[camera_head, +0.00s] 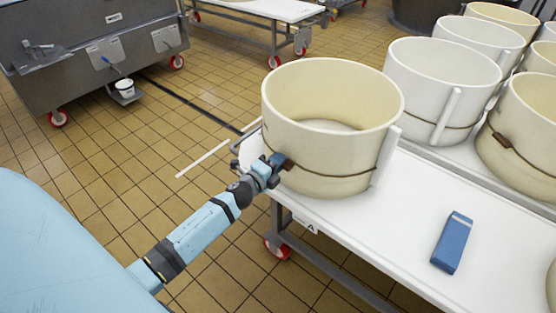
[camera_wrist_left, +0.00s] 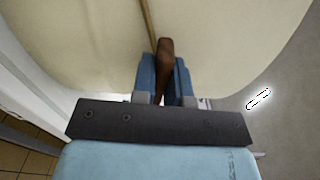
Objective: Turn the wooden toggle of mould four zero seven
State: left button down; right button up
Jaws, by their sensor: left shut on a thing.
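The mould (camera_head: 325,150) is a large cream round hoop, open at the top, standing near the left end of the white table. A dark cord runs round its lower wall. The wooden toggle (camera_head: 287,165) is a small brown piece at the mould's left side. My left gripper (camera_head: 277,160) reaches it from the left and is shut on it. In the left wrist view the toggle (camera_wrist_left: 165,62) stands up between the two blue fingers of the gripper (camera_wrist_left: 166,82), against the cream wall and by the cord. No number is readable on the mould. My right gripper is not in view.
A blue block-like object (camera_head: 452,243) lies on the white table (camera_head: 390,245). Several more moulds, such as a white one (camera_head: 440,85) and a cream one with its own toggle (camera_head: 520,140), stand behind and to the right. A grey wheeled vat (camera_head: 95,50) stands at the back left. Tiled floor lies between.

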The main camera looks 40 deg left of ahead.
pick_arm(q)
jog(key=shift+n, duration=0.4)
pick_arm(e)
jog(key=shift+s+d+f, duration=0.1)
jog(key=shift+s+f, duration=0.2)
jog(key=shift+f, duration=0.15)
pick_arm(q)
jog(key=shift+n, duration=0.3)
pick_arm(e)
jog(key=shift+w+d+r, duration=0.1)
pick_arm(q)
jog(key=c, duration=1.1)
grip_release()
jog(key=shift+c, duration=0.2)
jog(key=s+a+p, duration=0.1)
jog(key=s, duration=1.2)
jog(key=shift+s, duration=0.4)
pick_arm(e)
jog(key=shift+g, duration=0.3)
